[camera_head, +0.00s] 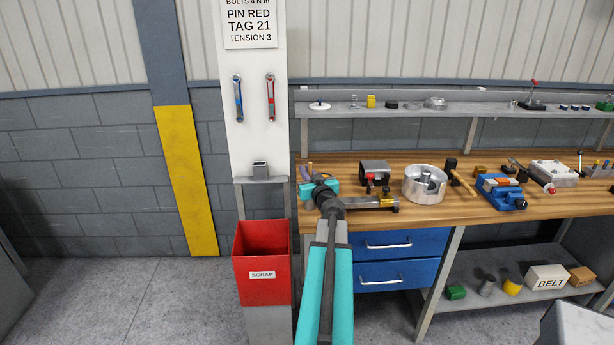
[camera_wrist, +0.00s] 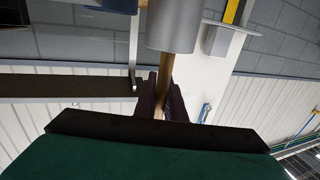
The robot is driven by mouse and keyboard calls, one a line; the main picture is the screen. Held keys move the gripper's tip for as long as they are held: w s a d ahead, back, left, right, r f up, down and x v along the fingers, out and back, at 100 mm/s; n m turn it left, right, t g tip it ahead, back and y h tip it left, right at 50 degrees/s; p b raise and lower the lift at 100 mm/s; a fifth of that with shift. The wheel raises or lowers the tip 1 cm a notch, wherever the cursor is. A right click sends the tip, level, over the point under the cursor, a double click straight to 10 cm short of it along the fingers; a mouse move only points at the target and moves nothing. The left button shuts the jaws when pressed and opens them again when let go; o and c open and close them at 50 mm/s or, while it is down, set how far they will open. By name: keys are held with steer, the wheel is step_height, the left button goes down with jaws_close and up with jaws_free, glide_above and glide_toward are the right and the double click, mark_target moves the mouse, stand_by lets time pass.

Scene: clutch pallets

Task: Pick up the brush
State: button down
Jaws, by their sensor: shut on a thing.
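My gripper (camera_head: 306,172) is over the left end of the wooden workbench, seen partly behind my own arm. In the wrist view its dark fingers (camera_wrist: 162,100) are shut on a thin wooden handle, which I take as the brush (camera_wrist: 164,72). The handle runs into a smooth grey cylinder (camera_wrist: 174,25) at the top edge of that view. I cannot tell whether this cylinder is part of the brush or a holder around it. The bristles do not show. The brush is not clear in the head view.
A red scrap bin (camera_head: 262,277) stands left of the bench. A white post (camera_head: 255,100) rises behind it, and a shelf (camera_head: 456,110) runs above.

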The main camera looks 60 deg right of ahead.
step_height(320, 180, up, 9)
steer(key=p, duration=0.2)
steer(key=shift+f, duration=0.2)
steer(key=c, duration=2.4)
jaws_free()
steer(key=shift+c, duration=0.2)
jaws_close()
